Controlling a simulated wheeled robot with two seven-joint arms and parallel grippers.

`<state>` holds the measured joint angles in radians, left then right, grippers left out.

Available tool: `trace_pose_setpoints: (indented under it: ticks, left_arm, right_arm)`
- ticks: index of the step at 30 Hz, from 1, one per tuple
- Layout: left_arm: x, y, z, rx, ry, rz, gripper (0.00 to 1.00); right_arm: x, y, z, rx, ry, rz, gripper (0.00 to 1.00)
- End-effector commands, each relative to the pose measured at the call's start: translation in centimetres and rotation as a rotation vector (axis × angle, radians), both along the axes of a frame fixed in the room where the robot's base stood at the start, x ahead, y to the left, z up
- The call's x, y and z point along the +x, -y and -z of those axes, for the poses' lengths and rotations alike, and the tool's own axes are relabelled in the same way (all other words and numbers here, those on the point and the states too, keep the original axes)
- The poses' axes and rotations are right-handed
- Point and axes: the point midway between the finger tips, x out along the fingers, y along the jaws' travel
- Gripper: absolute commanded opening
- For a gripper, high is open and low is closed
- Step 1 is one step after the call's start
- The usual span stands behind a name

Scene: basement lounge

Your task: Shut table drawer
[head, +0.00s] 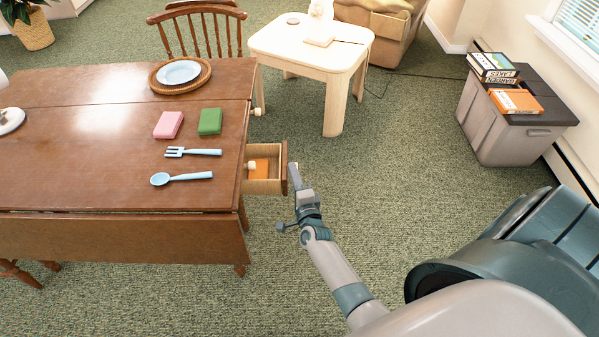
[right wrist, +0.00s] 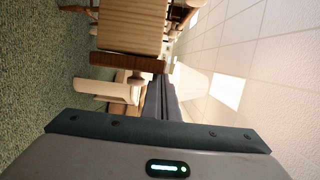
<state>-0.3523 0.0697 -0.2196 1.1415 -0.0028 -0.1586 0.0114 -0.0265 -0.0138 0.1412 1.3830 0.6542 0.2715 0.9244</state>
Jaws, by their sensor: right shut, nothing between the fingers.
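The wooden table (head: 100,95) has a drawer (head: 277,186) pulled open on its right side, with a brown front and pale wood walls. An orange item (head: 259,168) and a small white item (head: 251,164) lie inside. My right gripper (head: 294,174) is shut and empty, just right of the drawer front. I cannot tell whether it touches. In the right wrist view, the shut fingers (right wrist: 160,98) point toward the brown drawer front (right wrist: 128,62), with the pale ribbed drawer side (right wrist: 130,28) beyond it. My left gripper is not in view.
On the tabletop are a fork (head: 193,152), a spoon (head: 181,178), a pink block (head: 168,124), a green block (head: 210,121) and a blue plate (head: 178,72). A cream side table (head: 340,62) stands behind the drawer. A grey bin (head: 500,130) stands right; carpet between is clear.

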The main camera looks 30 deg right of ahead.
Motion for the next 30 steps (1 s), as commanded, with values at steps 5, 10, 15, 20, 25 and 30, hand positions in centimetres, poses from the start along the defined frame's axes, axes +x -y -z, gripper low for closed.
trace_pose_setpoints:
  ticks: [5, 10, 15, 20, 25, 30]
  left_arm:
    - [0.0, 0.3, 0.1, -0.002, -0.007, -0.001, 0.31]
    - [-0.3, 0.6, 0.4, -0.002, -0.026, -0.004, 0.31]
    - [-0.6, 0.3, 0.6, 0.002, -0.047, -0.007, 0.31]
    - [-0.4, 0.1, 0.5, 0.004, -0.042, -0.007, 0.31]
    - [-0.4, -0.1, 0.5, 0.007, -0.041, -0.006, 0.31]
    - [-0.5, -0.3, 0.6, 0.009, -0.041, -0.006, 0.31]
  right_arm:
    - [1.3, -2.2, 0.1, 0.004, 0.001, -0.001, 0.0]
    - [2.6, -4.3, 0.1, 0.004, 0.001, -0.001, 0.0]
    - [3.3, -5.5, 0.0, 0.0, 0.0, -0.001, 0.0]
    - [3.3, -5.5, 0.0, -0.001, 0.0, -0.001, 0.0]
    - [3.3, -5.4, 0.0, 0.0, 0.0, -0.001, 0.0]
    - [3.3, -5.3, 0.0, 0.0, 0.0, -0.001, 0.0]
